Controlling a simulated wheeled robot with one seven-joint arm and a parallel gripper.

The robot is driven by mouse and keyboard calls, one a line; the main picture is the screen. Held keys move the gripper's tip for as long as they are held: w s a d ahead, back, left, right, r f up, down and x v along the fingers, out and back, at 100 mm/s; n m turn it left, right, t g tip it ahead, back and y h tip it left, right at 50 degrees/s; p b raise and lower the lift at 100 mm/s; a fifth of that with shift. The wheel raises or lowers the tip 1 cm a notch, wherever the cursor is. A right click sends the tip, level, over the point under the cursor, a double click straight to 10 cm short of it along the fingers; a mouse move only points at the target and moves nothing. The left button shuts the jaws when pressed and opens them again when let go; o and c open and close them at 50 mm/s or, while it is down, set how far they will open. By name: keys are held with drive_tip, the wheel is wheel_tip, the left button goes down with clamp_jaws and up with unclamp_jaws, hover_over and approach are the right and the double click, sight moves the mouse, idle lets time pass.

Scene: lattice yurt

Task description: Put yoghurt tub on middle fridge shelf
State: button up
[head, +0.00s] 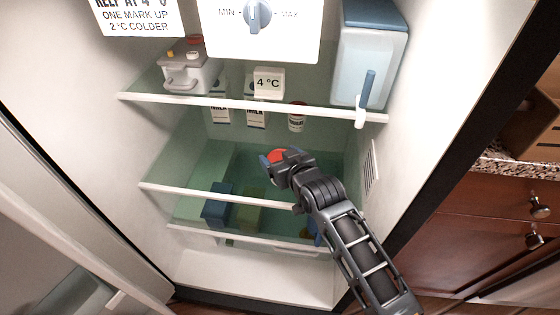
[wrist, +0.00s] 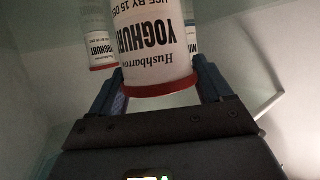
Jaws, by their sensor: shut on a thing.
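The yoghurt tub (wrist: 158,45) is white with black lettering and a red rim, and appears upside down in the wrist view. My gripper (wrist: 158,92) is shut on it, one finger on each side. In the head view my gripper (head: 276,163) reaches into the fridge, and the tub's red top (head: 278,155) shows at its tip. The middle fridge shelf (head: 215,198) is glass with a white front edge, and my gripper is in the space above it. I cannot tell whether the tub touches the shelf.
The top shelf (head: 235,106) holds a grey caddy (head: 190,75), a 4 °C block (head: 268,83) and a large blue-lidded jug (head: 368,60). Milk cartons (head: 255,111) and another tub (head: 297,117) show behind its edge. A blue box (head: 217,204) and a greenish box (head: 249,209) are lower down.

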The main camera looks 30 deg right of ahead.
drive_tip(key=shift+f, duration=0.5)
drive_tip(key=shift+f, duration=0.15)
drive_tip(key=o, duration=1.1)
drive_tip(key=shift+s, duration=0.15)
drive_tip(key=p+v, duration=0.1)
drive_tip(key=v, duration=1)
drive_tip(key=shift+s+r, duration=0.25)
drive_tip(key=shift+s, duration=0.1)
